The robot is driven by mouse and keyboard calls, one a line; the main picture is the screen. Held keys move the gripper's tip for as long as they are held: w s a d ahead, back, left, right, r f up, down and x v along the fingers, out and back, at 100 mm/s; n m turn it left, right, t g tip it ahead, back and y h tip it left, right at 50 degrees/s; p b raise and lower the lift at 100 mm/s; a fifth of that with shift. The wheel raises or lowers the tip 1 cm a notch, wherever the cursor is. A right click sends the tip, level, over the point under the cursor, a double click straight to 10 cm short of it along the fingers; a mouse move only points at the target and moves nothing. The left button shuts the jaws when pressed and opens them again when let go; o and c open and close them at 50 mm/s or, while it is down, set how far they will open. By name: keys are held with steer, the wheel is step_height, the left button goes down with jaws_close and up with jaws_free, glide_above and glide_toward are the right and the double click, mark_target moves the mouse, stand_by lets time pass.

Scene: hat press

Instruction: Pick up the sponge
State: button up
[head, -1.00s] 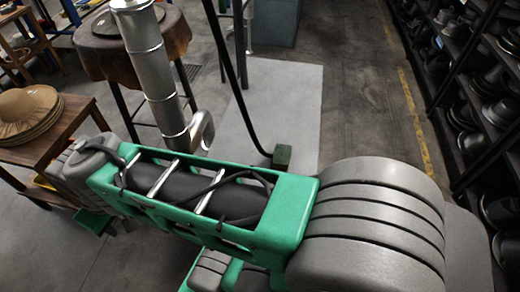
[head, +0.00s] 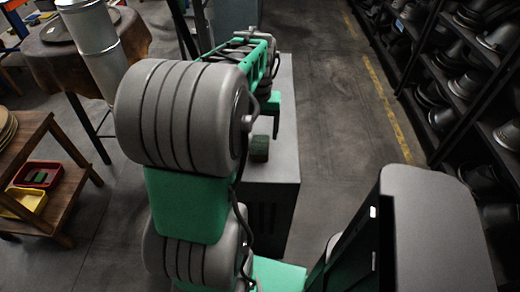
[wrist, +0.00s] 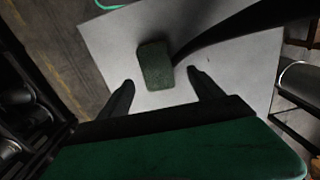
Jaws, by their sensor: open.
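The sponge, a dark green block (head: 260,148), sits on the grey top of a cabinet (head: 278,170). In the wrist view the sponge (wrist: 155,68) shows just beyond the fingertips, roughly centred between them. My gripper (wrist: 160,77) is open and empty, with one dark finger on each side. The fingers appear apart from the sponge; the height between them is hard to tell.
A black curved bar (wrist: 215,38) ends close beside the sponge. A wooden shelf (head: 85,160) at left holds a red bin (head: 58,181) and a yellow bin (head: 42,202). Racks of dark hat forms (head: 470,60) line the right. The floor between is clear.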

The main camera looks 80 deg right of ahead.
mark_target(260, 145)
steer(key=f, duration=0.6)
steer(key=shift+s+a, duration=0.15)
steer(key=shift+s, duration=0.15)
steer(key=shift+r, duration=0.1)
steer(key=c, duration=1.4)
steer(key=shift+r, duration=0.55)
steer(key=r, duration=0.3)
steer(key=shift+w+a, duration=0.2)
steer(key=w+a+r, duration=0.2)
steer(key=a+r, duration=0.1)
steer(key=w+a+r, duration=0.3)
steer(key=a, duration=0.1)
steer(key=w+a+r, duration=0.2)
steer(key=a+r, duration=0.1)
steer(key=a, duration=0.1)
steer(key=shift+w+a, duration=0.15)
steer(key=shift+w, duration=0.15)
steer(key=o, duration=0.8)
steer(key=c, duration=0.7)
